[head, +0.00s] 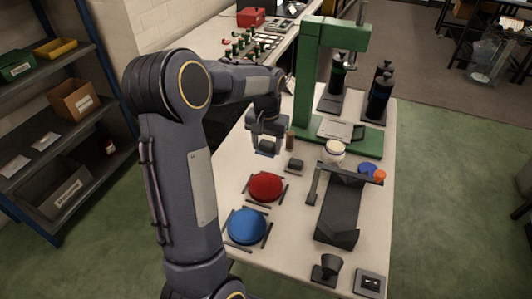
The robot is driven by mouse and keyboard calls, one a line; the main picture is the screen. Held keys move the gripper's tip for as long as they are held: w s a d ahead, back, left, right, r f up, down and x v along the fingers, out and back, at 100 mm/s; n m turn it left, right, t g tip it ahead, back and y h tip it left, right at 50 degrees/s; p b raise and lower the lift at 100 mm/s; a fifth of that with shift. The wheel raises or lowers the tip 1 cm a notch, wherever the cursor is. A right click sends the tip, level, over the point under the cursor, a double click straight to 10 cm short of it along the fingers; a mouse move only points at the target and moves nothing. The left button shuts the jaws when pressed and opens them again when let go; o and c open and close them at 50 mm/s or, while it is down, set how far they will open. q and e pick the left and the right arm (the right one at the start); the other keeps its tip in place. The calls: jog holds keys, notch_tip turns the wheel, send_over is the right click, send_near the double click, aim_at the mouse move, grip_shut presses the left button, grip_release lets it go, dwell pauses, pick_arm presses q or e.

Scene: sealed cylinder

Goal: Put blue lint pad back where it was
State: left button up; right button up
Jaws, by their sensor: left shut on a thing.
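My left gripper (265,143) is above the far left part of the white table. It is shut on a small blue piece, which looks like the blue lint pad (264,148). The gripper partly hides the pad, and I cannot tell whether it touches the table. A small dark block (295,165) lies just right of and nearer than the gripper. My right gripper is out of view.
A red round pad (265,186) and a blue round pad (247,225) lie among dark strips. A green press (307,75) stands behind. A dark cradle (340,210), white jar (334,151), blue disc (367,169) and orange cap (380,175) are to the right.

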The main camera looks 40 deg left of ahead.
pick_arm(q)
send_over(266, 161)
notch_tip(266, 161, down, 6)
jog(key=shift+w+r, duration=0.1)
jog(key=shift+f, duration=1.45)
jog(key=shift+f, duration=0.1)
jog(key=shift+f, duration=0.15)
jog(key=o, duration=1)
